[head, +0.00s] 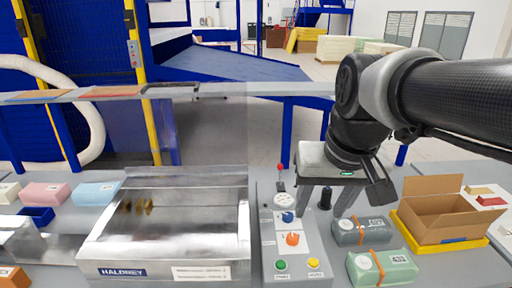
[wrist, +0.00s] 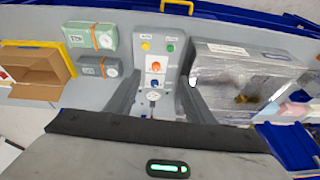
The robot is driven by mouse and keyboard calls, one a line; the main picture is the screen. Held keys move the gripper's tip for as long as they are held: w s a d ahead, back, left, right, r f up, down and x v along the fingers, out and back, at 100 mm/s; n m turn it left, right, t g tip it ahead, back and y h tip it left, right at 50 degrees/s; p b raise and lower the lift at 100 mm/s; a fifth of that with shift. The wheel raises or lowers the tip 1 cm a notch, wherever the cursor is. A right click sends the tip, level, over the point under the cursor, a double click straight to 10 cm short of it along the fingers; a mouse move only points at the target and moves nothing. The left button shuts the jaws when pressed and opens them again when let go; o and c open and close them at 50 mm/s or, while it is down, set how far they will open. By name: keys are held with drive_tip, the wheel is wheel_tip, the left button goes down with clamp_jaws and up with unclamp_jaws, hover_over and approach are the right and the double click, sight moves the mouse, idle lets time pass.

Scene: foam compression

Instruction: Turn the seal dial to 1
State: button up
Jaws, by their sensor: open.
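The control panel (head: 267,245) stands in front of me, right of the steel press box. It carries a blue knob (head: 288,216), an orange knob (head: 293,239) and a round white dial face (head: 284,199). The blue knob (wrist: 154,84) and orange knob (wrist: 156,67) also show in the wrist view. The small labels are too blurred to tell which knob is the seal dial or where it points. My gripper (head: 325,204) is open above the far right part of the panel. In the wrist view, its fingers (wrist: 163,88) lie either side of the panel, with nothing seen held.
A green button (head: 281,264) and a yellow button (head: 313,262) sit at the panel's near end. Strapped foam blocks (head: 382,267) and an open cardboard box (head: 440,219) are at right.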

drive_tip(key=w+f+g+b, duration=0.15)
drive_tip(key=w+f, duration=0.25)
drive_tip(key=w, duration=0.7)
drive_tip(key=m+g, duration=0.1)
drive_tip(key=g, duration=0.2)
hover_over(293, 237)
wheel_tip(293, 237, down, 5)
drive_tip(key=shift+t, duration=0.25)
wheel_tip(293, 237, down, 17)
drive_tip(key=shift+w+f+b, duration=0.1)
drive_tip(key=shift+b, duration=0.75)
drive_tip(key=c, duration=1)
